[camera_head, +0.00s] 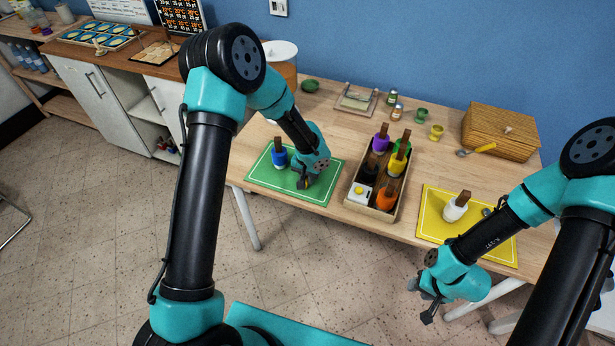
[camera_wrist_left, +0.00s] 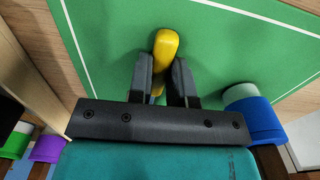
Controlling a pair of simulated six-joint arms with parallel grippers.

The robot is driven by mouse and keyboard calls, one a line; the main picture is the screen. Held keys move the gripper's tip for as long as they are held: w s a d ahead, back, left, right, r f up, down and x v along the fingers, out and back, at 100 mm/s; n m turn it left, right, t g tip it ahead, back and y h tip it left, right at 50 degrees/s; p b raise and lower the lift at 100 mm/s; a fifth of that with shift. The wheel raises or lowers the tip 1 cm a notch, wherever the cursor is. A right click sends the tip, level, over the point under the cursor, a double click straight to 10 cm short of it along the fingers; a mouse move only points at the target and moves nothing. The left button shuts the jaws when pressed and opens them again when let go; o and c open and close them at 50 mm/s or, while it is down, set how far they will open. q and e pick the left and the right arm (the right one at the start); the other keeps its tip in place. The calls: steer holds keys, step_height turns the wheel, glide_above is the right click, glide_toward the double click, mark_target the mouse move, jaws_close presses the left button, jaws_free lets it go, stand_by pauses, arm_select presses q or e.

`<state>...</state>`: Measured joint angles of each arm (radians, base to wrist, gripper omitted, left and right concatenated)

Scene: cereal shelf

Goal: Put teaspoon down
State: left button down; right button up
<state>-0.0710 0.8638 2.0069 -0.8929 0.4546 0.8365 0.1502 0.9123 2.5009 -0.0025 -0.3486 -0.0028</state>
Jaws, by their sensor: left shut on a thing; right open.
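My left gripper (camera_head: 304,183) is low over the green mat (camera_head: 265,178), near its front right part. In the left wrist view, the left gripper (camera_wrist_left: 161,78) is shut on a yellow handle (camera_wrist_left: 166,43), which I take for the teaspoon's. The spoon's bowl is hidden, and I cannot tell whether the spoon touches the mat (camera_wrist_left: 225,50). My right gripper (camera_head: 428,298) is open and empty, hanging in front of the table edge, below the yellow mat (camera_head: 432,220).
A blue bottle (camera_head: 279,155) stands on the green mat, close to the left gripper. A wooden caddy (camera_head: 374,212) with several coloured bottles stands to the right. A white bottle (camera_head: 456,207) stands on the yellow mat. Another yellow-handled spoon (camera_head: 483,148) lies by the wooden box (camera_head: 500,130).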

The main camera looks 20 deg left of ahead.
arm_select(q)
steer(key=shift+f, duration=0.1)
steer(key=c, duration=1)
jaws_free()
steer(key=shift+c, duration=0.2)
step_height(320, 180, up, 12)
